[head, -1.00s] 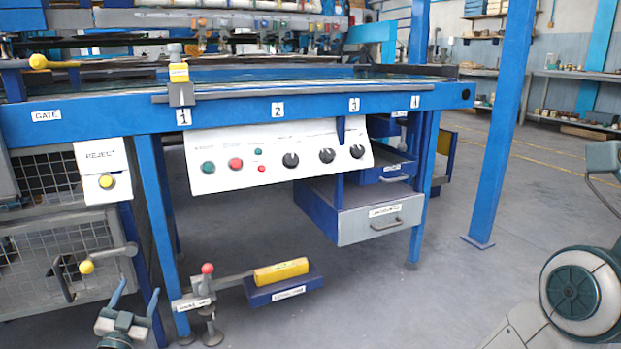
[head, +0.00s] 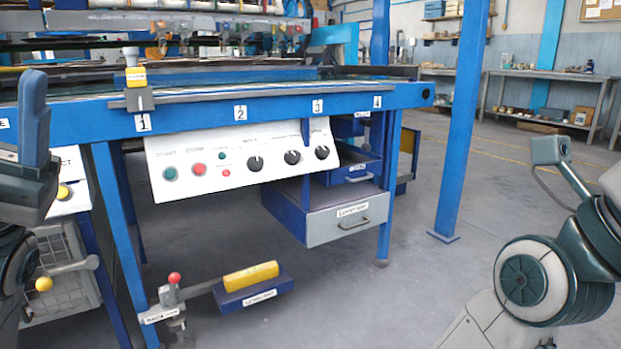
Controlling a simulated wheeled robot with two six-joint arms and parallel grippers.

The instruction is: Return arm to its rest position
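My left arm fills the left edge of the head view, close to the camera. A blue-grey part that looks like a finger of my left gripper (head: 33,120) points up there, above a dark teal body. Only part of it is in the frame, so I cannot tell whether it is open or shut. It appears in front of the left end of the machine and hides part of it. My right arm (head: 550,270) is at the lower right, bent, with its links showing. Its gripper is out of view.
A blue machine table (head: 270,107) carries a white control panel (head: 240,160). A grey drawer (head: 350,218) hangs below. A pedal with a yellow bar (head: 250,277) is low in front, near a red-knobbed lever (head: 174,279). A blue post (head: 465,120) stands right. Open floor lies between machine and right arm.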

